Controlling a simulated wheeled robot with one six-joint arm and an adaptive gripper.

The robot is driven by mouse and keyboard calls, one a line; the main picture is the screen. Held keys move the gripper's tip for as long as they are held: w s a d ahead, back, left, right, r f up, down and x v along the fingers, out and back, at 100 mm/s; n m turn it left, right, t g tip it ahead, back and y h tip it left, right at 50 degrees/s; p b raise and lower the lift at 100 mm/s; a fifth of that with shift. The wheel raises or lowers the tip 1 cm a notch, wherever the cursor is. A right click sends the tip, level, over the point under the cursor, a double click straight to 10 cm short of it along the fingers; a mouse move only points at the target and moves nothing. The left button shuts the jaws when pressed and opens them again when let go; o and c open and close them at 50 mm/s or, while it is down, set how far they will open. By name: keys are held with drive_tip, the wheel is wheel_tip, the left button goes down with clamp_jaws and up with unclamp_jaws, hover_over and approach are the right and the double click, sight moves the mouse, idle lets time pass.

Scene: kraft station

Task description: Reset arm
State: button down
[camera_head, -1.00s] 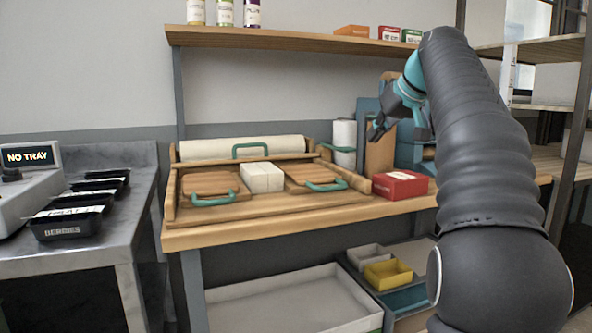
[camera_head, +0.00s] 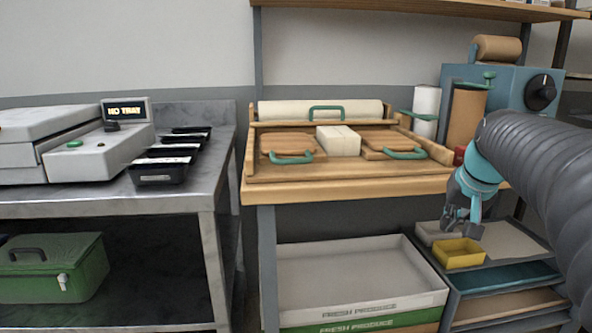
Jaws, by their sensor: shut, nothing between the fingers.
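My gripper (camera_head: 462,218) is at the right of the head view, on the end of my dark sleeved arm with a teal wrist. It points down and is shut with nothing in it. In the picture its fingertips show just above the yellow bin (camera_head: 459,253) and beside the grey bin (camera_head: 437,232). I cannot tell how far it is from them in depth. My arm hides part of the right side of the bench and shelving.
A wooden workbench (camera_head: 350,189) carries boards with teal handles, a white block (camera_head: 338,140) and a paper roll (camera_head: 320,111). A blue machine (camera_head: 510,85) stands behind my arm. A crate (camera_head: 345,280) sits below. A steel table (camera_head: 95,200) with black trays (camera_head: 158,172) is left.

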drive_tip(key=s+a+f+n, duration=0.2)
drive_tip(key=s+a+f, duration=0.4)
drive_tip(key=s, duration=0.5)
drive_tip(key=s+a+f+n, duration=0.2)
drive_tip(key=s+a+f, duration=0.5)
drive_tip(key=s, duration=0.4)
drive_tip(key=shift+s+a, duration=0.2)
drive_tip(key=shift+a, duration=0.65)
drive_tip(key=shift+f, duration=0.1)
